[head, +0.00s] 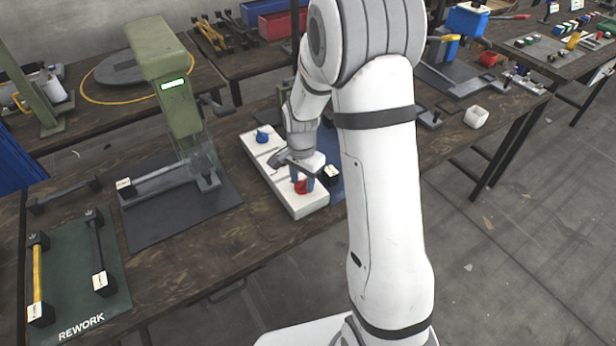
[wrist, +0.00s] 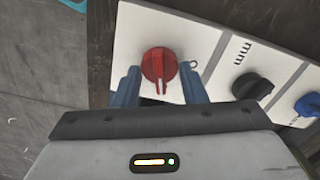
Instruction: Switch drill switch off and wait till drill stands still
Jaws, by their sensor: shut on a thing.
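A red rotary knob (head: 301,187) sits at the near end of a white control panel (head: 305,207) on the bench. In the wrist view the red knob (wrist: 158,64) has its ridge pointing down the picture. A black knob (wrist: 252,86) and a blue knob (wrist: 308,104) are on the same panel; the blue one also shows in the head view (head: 262,137). I cannot make out a drill, nor whether anything turns.
A green press (head: 178,95) with a lit display stands left of the panel on a dark mat (head: 160,227). A green REWORK mat (head: 75,262) with bars lies at the near left. A small white cup (head: 476,117) is to the right.

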